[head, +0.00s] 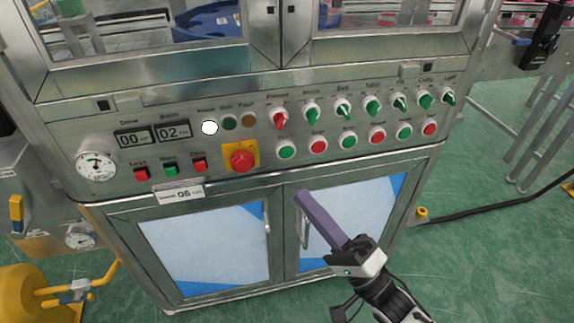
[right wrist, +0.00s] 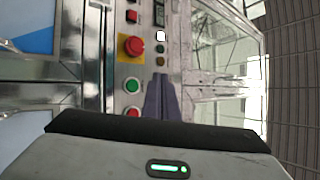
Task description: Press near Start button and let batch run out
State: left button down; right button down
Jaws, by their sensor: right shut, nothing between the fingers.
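The control panel (head: 60,140) of the metal machine holds a row of green and red push buttons below the selector knobs. The leftmost green button (head: 286,147) sits right of the yellow-backed red emergency stop (head: 242,160); it also shows in the right wrist view (right wrist: 131,86). A red button (head: 318,146) is beside it. The button labels are too small to read surely. My right gripper (head: 302,195) is shut and empty, its purple fingers pointing up toward the panel, below these buttons in the head view. My left gripper is out of view.
A white lamp (head: 209,128) is lit; the green and amber lamps beside it look dark. Displays (head: 133,138) read 00 and 02. A small plate (head: 178,194) reads 06. Cabinet doors with handles (head: 304,225) lie below.

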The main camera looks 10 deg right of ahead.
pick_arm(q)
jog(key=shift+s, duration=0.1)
pick_arm(e)
jog(key=shift+s+r+y, duration=0.1)
jog(key=shift+r+y, duration=0.2)
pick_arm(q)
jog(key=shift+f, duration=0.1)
pick_arm(e)
jog(key=b, duration=0.4)
send_near(286, 152)
jog(key=w+a+r, duration=0.2)
jog(key=a+r, duration=0.2)
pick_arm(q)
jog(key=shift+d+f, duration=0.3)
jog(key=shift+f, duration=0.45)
pick_arm(e)
jog(key=shift+w+d+f, duration=0.1)
jog(key=shift+w+f, duration=0.05)
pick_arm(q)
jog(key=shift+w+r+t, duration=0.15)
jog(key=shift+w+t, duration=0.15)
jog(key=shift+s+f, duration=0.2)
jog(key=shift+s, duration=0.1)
